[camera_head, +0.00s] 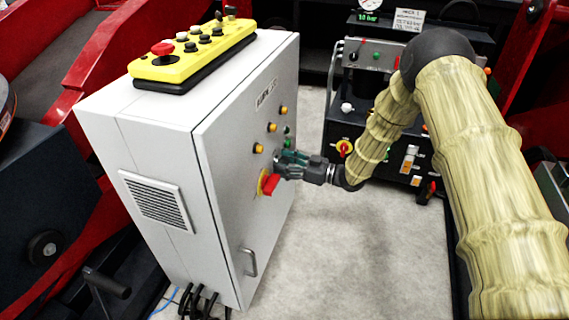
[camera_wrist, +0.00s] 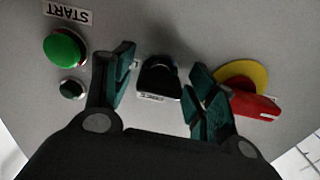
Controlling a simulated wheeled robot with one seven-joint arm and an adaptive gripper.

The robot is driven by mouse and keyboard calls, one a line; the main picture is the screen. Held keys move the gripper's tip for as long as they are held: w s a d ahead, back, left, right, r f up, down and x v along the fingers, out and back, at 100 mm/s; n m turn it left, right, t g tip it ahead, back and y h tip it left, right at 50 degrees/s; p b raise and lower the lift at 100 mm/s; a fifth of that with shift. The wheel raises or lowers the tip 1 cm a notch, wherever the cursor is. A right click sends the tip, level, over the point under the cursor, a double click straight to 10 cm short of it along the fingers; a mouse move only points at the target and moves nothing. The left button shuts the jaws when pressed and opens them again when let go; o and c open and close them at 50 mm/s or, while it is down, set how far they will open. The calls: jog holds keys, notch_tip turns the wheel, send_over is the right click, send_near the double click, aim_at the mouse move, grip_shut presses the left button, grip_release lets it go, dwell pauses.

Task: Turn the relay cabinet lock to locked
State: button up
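The grey relay cabinet (camera_head: 228,190) stands at left centre with its door facing right. In the wrist view a dark round fitting (camera_wrist: 159,76), which looks like the lock, sits on the grey door with a small label (camera_wrist: 157,97) below it. My gripper (camera_wrist: 163,72) is open, with one green finger on each side of this fitting. I cannot tell whether the fingers touch it. In the head view my gripper (camera_head: 283,163) is at the door face, just above the red rotary switch, and hides the lock there.
The red switch on a yellow plate (camera_wrist: 252,100) is close beside my right finger; it also shows in the head view (camera_head: 268,183). A green START button (camera_wrist: 65,48) is left of my left finger. A yellow control box (camera_head: 195,55) lies on the cabinet. A door handle (camera_head: 249,263) sits lower.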

jog(key=shift+d, duration=0.1)
jog(key=v, duration=1.2)
dwell(0.4)
